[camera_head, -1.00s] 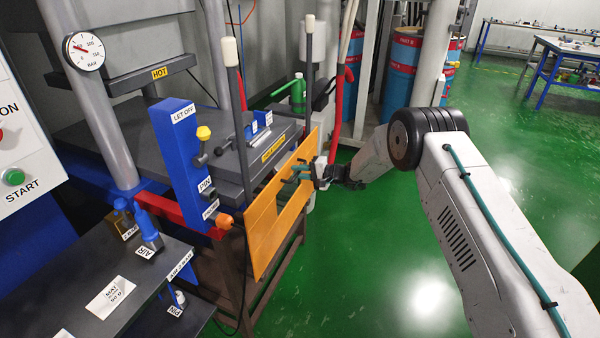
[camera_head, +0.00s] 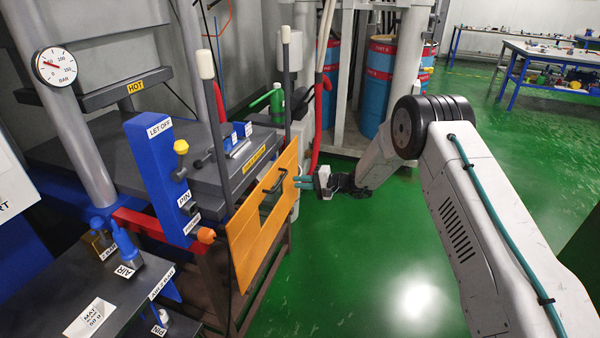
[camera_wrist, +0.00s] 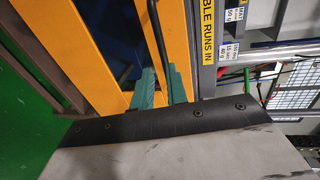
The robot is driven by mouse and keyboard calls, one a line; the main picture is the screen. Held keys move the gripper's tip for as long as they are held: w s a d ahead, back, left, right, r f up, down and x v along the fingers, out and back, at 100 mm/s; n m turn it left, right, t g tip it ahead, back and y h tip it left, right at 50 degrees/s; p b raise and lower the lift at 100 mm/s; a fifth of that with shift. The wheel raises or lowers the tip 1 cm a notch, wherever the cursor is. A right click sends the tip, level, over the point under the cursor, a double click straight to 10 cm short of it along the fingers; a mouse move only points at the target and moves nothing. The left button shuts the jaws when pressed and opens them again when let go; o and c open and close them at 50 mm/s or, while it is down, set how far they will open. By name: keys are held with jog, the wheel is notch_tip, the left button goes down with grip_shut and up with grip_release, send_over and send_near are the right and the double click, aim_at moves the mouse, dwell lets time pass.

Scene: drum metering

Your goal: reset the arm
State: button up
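My gripper (camera_head: 303,182) is at the middle of the head view, just to the right of the orange gate panel (camera_head: 247,240). Its two teal fingers stand apart with nothing seen held between them; they also show in the wrist view (camera_wrist: 163,88). A black bar handle (camera_head: 277,182) on the orange panel shows clear of the fingers in the head view. In the wrist view the handle (camera_wrist: 155,30) runs down in front of the finger gap. My arm reaches in from the right.
A press with a grey table (camera_head: 190,160) and a blue post (camera_head: 160,180) stands left of the panel. Blue and red drums (camera_head: 378,80) stand behind. A dark shelf (camera_head: 60,290) is at lower left. Green floor (camera_head: 370,260) is open below and right.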

jog(key=s+g+h, duration=0.1)
jog(key=s+g, duration=0.4)
jog(key=s, duration=0.6)
jog(key=s+d+r+n+h, duration=0.1)
jog(key=s+d+r+h, duration=0.3)
jog(key=s+d+r, duration=0.4)
jog(key=s+d+r+n+h, duration=0.1)
jog(key=s+d+r+h, duration=0.4)
jog(key=s, duration=1.7)
jog(key=s+d+r+n+t+h, duration=0.1)
jog(key=s+d+r+h, duration=0.3)
jog(key=s+d+r, duration=0.7)
jog(key=shift+s+d+r+n+h, duration=0.3)
jog(key=shift+s+r+n, duration=0.3)
jog(key=shift+s+r, duration=1.95)
